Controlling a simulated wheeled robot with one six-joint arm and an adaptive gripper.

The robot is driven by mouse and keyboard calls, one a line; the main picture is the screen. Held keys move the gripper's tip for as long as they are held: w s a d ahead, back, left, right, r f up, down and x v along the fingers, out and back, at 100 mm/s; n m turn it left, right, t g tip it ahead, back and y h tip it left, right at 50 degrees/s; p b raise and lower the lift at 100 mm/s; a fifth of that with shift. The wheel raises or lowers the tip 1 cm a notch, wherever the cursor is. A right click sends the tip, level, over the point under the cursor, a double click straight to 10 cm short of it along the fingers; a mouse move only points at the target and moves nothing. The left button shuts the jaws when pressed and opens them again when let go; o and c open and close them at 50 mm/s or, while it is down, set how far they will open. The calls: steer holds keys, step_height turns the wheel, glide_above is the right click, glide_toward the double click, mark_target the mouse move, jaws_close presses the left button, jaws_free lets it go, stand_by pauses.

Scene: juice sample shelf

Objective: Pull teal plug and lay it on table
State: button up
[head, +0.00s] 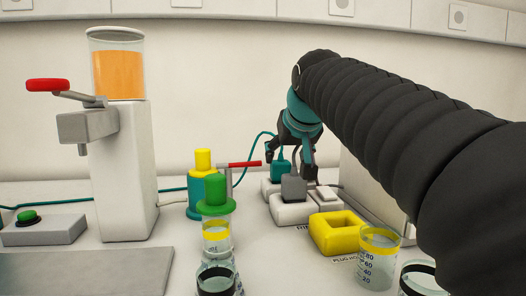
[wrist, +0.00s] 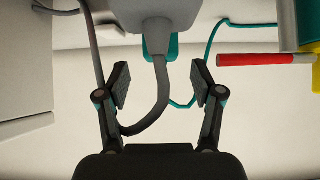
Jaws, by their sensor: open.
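The teal plug (head: 277,171) sits upright in the back socket of a white power strip (head: 292,213), and its teal cable runs off to the left. In the wrist view the teal plug (wrist: 174,46) is mostly hidden behind a grey plug (wrist: 157,35) with a grey cable. The grey plug (head: 294,188) stands in the socket in front of the teal one. My gripper (head: 290,160) is open at the plugs, one finger on each side in the picture. In the wrist view its fingers (wrist: 161,82) are apart, with the grey cable between them; contact cannot be told.
A white switch (head: 326,194) is right of the grey plug. A yellow holder (head: 318,237) stands in front. A red lever (head: 244,164) and a yellow-topped teal container (head: 203,185) are close on the left. Beakers (head: 378,258) stand at the front. Bare table shows left of the strip.

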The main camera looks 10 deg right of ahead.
mark_target(283, 164)
steer(key=shift+b+x, duration=0.65)
steer(key=shift+x, duration=2.7)
steer(key=shift+c, duration=0.3)
jaws_close()
